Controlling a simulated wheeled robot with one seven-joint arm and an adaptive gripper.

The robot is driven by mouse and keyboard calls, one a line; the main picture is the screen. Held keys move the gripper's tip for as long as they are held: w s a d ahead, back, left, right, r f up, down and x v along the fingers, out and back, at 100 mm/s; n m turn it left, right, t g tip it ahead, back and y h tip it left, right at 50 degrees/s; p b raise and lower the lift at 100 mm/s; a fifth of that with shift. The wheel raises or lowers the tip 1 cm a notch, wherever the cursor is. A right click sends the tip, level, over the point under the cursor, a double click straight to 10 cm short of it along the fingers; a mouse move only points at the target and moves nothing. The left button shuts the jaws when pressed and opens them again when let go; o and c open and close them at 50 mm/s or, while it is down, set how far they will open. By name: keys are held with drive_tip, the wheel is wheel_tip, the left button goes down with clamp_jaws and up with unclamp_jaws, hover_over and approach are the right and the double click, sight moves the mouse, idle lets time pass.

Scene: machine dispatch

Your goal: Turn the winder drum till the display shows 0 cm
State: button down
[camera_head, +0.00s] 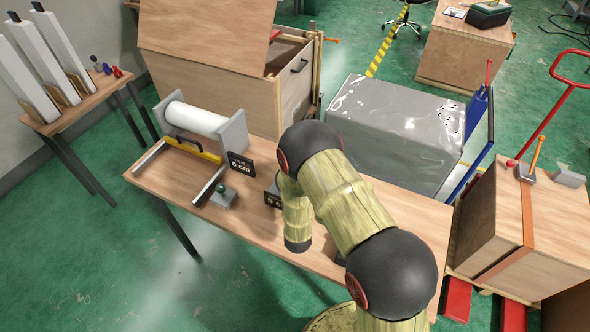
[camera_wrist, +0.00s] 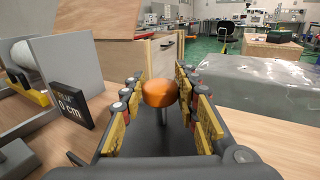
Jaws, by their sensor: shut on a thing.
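A white roll (camera_head: 196,119) lies between grey plates in a stand on the wooden bench; its end also shows in the wrist view (camera_wrist: 23,54). Beside the stand's right plate (camera_head: 233,133) is a black display (camera_head: 240,164). In the wrist view this display (camera_wrist: 71,104) seems to read 0 cm. My gripper (camera_wrist: 160,95) is shut on an orange knob (camera_wrist: 160,91) on a thin upright post, a pad on each side. In the head view my arm hides the gripper and knob. Which part is the winder drum is unclear.
A second dark display (camera_head: 273,198) is partly hidden by my arm. A small block with a green knob (camera_head: 221,198) stands on the bench (camera_head: 155,185). A wooden box (camera_head: 245,95) and a shiny wrapped load (camera_head: 395,130) stand behind the bench.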

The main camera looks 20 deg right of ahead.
drive_tip(key=shift+r, duration=0.15)
idle(0.3)
drive_tip(key=c, duration=1.4)
unclamp_jaws()
drive_tip(key=v, duration=1.2)
drive_tip(key=shift+d, duration=0.1)
